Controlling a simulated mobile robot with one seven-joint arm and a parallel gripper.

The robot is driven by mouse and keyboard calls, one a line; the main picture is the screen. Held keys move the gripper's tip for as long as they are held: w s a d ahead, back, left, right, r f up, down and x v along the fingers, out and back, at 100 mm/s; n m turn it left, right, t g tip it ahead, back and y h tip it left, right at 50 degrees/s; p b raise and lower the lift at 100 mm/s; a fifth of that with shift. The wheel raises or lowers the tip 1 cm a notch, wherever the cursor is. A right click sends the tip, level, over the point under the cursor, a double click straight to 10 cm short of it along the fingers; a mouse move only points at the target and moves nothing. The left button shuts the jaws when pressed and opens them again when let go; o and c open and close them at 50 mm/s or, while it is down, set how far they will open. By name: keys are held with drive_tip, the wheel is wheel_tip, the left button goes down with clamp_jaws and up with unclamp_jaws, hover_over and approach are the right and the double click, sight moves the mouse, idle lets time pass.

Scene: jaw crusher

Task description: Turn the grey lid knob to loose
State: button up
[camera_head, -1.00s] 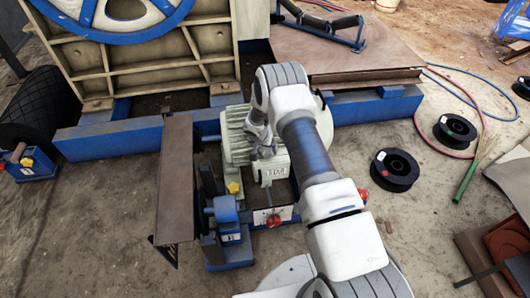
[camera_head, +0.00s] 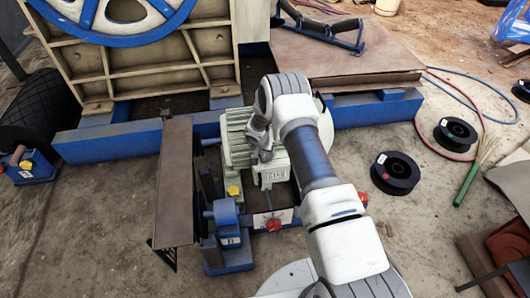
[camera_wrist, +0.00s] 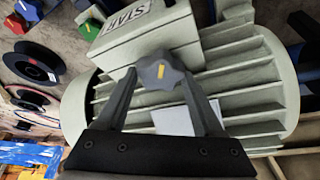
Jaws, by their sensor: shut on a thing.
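The grey lid knob (camera_wrist: 160,72) is lobed and has a short yellow mark on its face. It sits at the edge of the pale green terminal box (camera_wrist: 150,32), whose label reads STAR, on the finned motor (camera_wrist: 245,85). My gripper (camera_wrist: 160,82) has one finger on each side of the knob and is shut on it. In the head view my gripper (camera_head: 262,138) is over the motor (camera_head: 238,150). There the knob is hidden or too small to make out.
A brown plate (camera_head: 172,185) stands left of the motor. Black spools (camera_head: 395,172) lie on the floor at right.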

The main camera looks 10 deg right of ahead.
drive_tip(key=shift+n, duration=0.3)
drive_tip(key=n+y, duration=0.1)
drive_tip(key=n, duration=0.1)
drive_tip(key=n+y, duration=0.1)
drive_tip(key=n, duration=0.1)
drive_tip(key=shift+d+n+t, duration=0.2)
drive_tip(key=shift+n+t, duration=0.1)
drive_tip(key=shift+t, duration=0.1)
drive_tip(key=n, duration=0.2)
drive_tip(key=n+y, duration=0.1)
drive_tip(key=n, duration=0.1)
drive_tip(key=shift+d+y, duration=0.15)
drive_tip(key=shift+y, duration=0.15)
drive_tip(key=n+y, duration=0.1)
drive_tip(key=n, duration=0.1)
drive_tip(key=n+g, duration=0.1)
drive_tip(key=n, duration=0.2)
drive_tip(key=shift+w+y, duration=0.1)
drive_tip(key=shift+y, duration=0.3)
drive_tip(key=n+g, duration=0.1)
drive_tip(key=n, duration=0.4)
drive_tip(key=shift+d+g+y, duration=0.1)
drive_tip(key=shift+g+y, duration=0.3)
drive_tip(key=shift+n, duration=0.3)
drive_tip(key=o, duration=1.4)
drive_tip(key=shift+w, duration=0.1)
